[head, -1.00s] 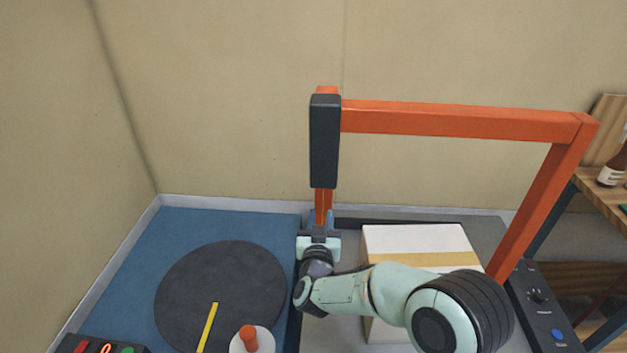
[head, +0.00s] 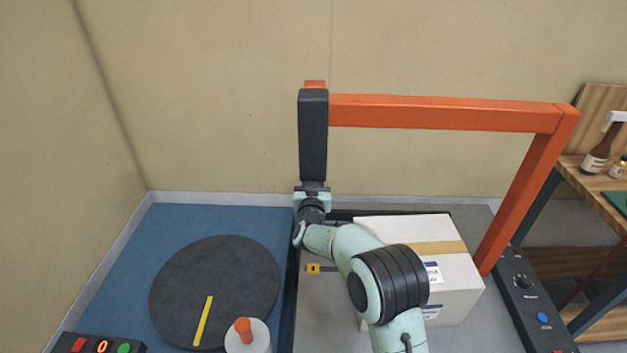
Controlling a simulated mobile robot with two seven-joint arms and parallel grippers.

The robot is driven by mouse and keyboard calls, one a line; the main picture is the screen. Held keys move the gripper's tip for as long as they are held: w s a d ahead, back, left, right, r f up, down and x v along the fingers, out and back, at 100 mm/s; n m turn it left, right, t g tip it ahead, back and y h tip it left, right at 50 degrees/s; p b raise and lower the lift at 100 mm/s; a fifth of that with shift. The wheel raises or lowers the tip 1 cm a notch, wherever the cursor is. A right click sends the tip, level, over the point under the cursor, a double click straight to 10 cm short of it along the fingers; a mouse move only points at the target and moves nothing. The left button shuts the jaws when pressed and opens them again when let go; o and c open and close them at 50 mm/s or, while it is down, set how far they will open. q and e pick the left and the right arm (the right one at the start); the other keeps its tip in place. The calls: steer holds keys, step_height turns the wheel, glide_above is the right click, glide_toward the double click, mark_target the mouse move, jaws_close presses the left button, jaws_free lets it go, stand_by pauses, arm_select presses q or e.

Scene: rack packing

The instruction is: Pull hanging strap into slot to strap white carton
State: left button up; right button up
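The white carton (head: 455,277) sits on the grey machine top under the orange arch (head: 445,113), with a tan band across its top and labels on its side. My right gripper (head: 312,187) is at the lower end of the dark housing (head: 313,140) on the arch's left post. Its fingers are mostly hidden, so I cannot tell whether it holds anything. I cannot make out a hanging strap. A small yellow marker (head: 313,268) with a dark centre is on the machine top left of the carton; it may mark the slot. My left gripper is out of view.
A dark round turntable (head: 215,280) with a yellow stripe lies on the blue floor at left. A white piece with an orange knob (head: 243,325) stands beside it. A control panel (head: 530,300) is right of the carton, near a wooden shelf (head: 600,195) with bottles.

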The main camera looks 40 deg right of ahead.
jaws_close()
stand_by(1.4)
